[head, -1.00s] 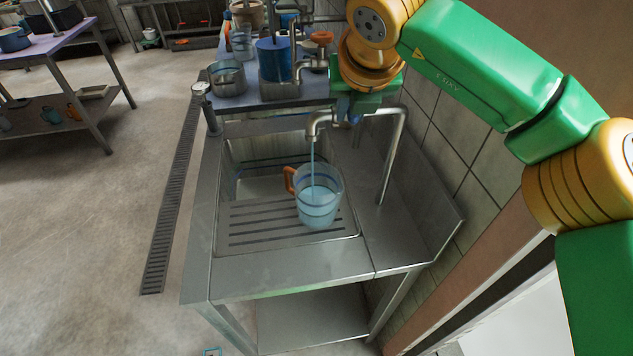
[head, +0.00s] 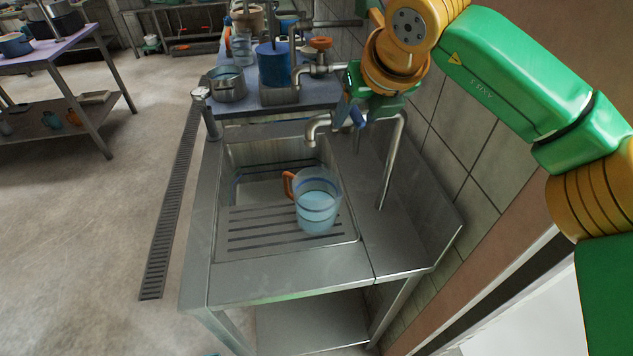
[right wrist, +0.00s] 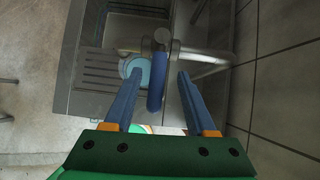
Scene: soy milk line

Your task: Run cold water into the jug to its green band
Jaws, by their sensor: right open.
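The clear jug (head: 317,212) with an orange handle stands upright on the slatted drainboard of the sink, below the tap spout (head: 316,128). It holds pale blue water. Bands ring the jug, but I cannot tell which is green or how the water surface lies against it. No stream falls from the spout. My right gripper (head: 352,112) is open at the tap. In the right wrist view its two blue fingers (right wrist: 157,88) stand either side of the tap's blue lever (right wrist: 156,72), with gaps visible. The jug (right wrist: 135,68) is partly hidden behind the left finger there. My left gripper is out of view.
The steel sink stand (head: 285,285) has a bare front rim. A tiled wall is close on the right. Behind, a counter holds a metal pot (head: 229,84), a blue container (head: 272,64) and another tap. A floor drain (head: 165,220) runs along the left.

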